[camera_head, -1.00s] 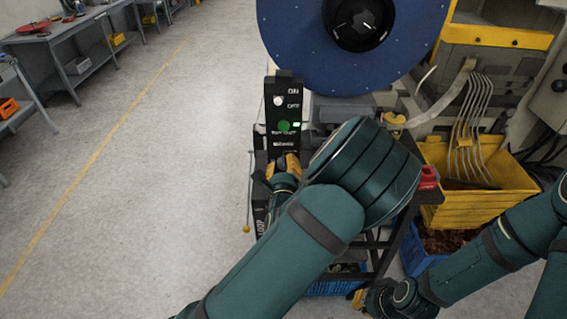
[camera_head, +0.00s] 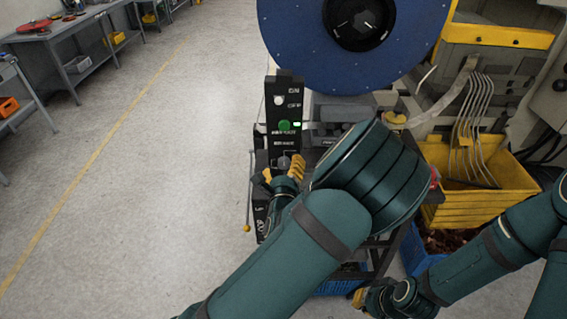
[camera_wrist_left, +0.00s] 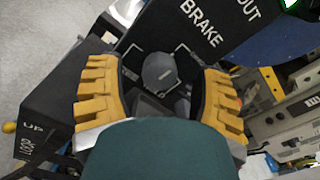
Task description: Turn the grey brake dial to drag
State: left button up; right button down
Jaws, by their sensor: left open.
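The grey brake dial (camera_wrist_left: 160,70) sits on a black control panel under the white word BRAKE in the left wrist view. It also shows small in the head view (camera_head: 284,161). My left gripper (camera_wrist_left: 160,95) is open, with one yellow finger on each side of the dial and the dial's face in plain sight between them. In the head view my left gripper (camera_head: 283,172) is in front of the panel (camera_head: 284,105). I cannot read the dial's setting. My right gripper (camera_head: 362,298) is low near the bottom edge, partly hidden by its arm.
A green button (camera_head: 284,126) and a white switch (camera_head: 278,100) are higher on the panel. A thin lever with a yellow knob (camera_head: 247,228) stands left of it. A blue disc (camera_head: 300,60) is above, and a yellow bin (camera_head: 480,208) is at right. The floor at left is clear.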

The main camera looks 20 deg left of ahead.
pick_arm(q)
jog(key=v, duration=0.6)
jog(key=shift+r, duration=0.1)
jog(key=s+a+f+n+g+b, duration=0.1)
jog(key=s+f+n+g, duration=0.15)
jog(key=f, duration=0.35)
jog(key=s+a+f+n+g+h+b, duration=0.1)
jog(key=f+n+g+b, duration=0.1)
jog(key=f+n, duration=0.35)
jog(key=s+a+f+n+g+b, duration=0.1)
jog(key=s+f+n+g, duration=0.15)
jog(key=f, duration=0.55)
jog(key=s+d+f+n+g+h+b, duration=0.2)
jog(key=s+d+f+n+g+h, duration=0.2)
jog(key=n, duration=0.4)
jog(key=s+d+f+n+g+h+b, duration=0.3)
jog(key=s+f+n, duration=0.3)
jog(key=n, duration=0.3)
jog(key=shift+d+f+g+h+b, duration=0.3)
jog(key=shift+d+f+g+h, duration=0.15)
jog(key=shift+f+g, duration=0.25)
jog(key=shift+s, duration=0.1)
